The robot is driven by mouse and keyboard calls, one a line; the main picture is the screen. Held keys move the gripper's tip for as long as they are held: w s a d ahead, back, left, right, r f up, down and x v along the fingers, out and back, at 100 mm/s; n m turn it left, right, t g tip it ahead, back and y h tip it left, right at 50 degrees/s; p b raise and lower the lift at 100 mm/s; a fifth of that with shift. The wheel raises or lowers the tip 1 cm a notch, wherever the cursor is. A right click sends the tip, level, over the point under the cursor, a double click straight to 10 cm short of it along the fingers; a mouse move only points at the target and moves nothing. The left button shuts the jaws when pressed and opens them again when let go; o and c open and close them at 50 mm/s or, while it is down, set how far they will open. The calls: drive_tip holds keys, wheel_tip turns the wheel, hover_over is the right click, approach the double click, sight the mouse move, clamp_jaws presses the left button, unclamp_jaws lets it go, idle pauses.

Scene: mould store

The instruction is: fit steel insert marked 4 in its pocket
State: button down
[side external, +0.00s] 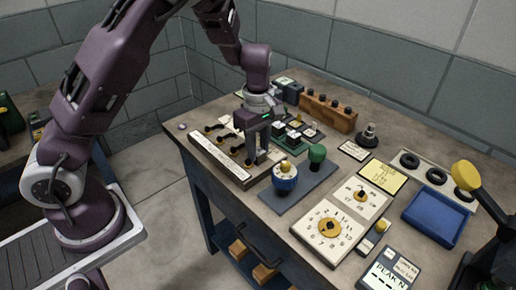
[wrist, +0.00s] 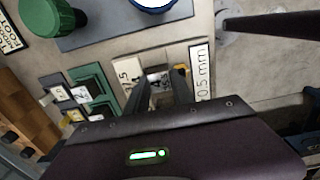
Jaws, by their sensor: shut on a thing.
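My gripper (side external: 257,152) points down at the right end of a pale labelled board (side external: 217,156). In the wrist view its two dark fingers (wrist: 162,88) are shut on a small grey block (wrist: 157,76) with a pale top, probably the steel insert; its mark is too blurred to read and the fingers hide its sides. Cards reading 1.5 and 0.5 mm (wrist: 200,72) lie on either side of the fingers. A green holder (wrist: 92,84) with small numbered blocks is to the left; it also shows in the side view (side external: 290,143). I cannot tell which pocket is marked 4.
A wooden block (side external: 328,113) with dark pegs is behind. A blue tray (side external: 437,217) and dial plate (side external: 328,230) lie to the right.

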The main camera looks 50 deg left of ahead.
drive_tip(key=c, duration=1)
unclamp_jaws()
drive_tip(key=shift+s, duration=0.1)
drive_tip(key=c, duration=0.4)
drive_tip(key=shift+o, duration=1.2)
